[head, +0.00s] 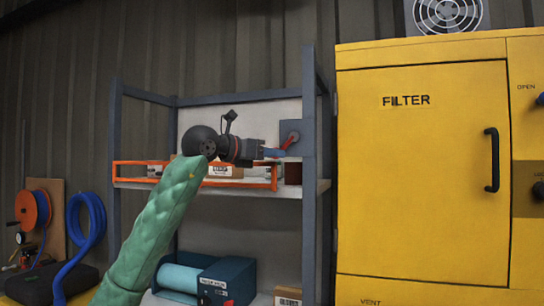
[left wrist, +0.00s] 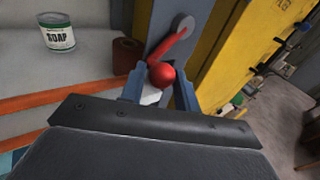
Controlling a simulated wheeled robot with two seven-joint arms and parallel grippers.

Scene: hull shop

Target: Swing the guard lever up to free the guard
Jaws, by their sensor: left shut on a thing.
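The red guard lever (head: 290,141) is mounted on a grey plate (head: 291,128) at the right post of the shelf rack. In the head view it slants down and left from its pivot. The left wrist view shows its arm (left wrist: 175,45) and round red knob (left wrist: 162,75). My left gripper (head: 279,153) is shut on the lever at its knob, with blue fingers on either side. The orange guard (head: 190,184) is a rail frame across the front of the upper shelf, partly hidden by my left arm. My right gripper is out of view.
A yellow filter cabinet (head: 425,180) stands just right of the rack. A soap tin (left wrist: 57,33) and a dark red cylinder (left wrist: 127,56) stand on the shelf near the lever. A blue dispenser (head: 228,278) sits on the lower shelf.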

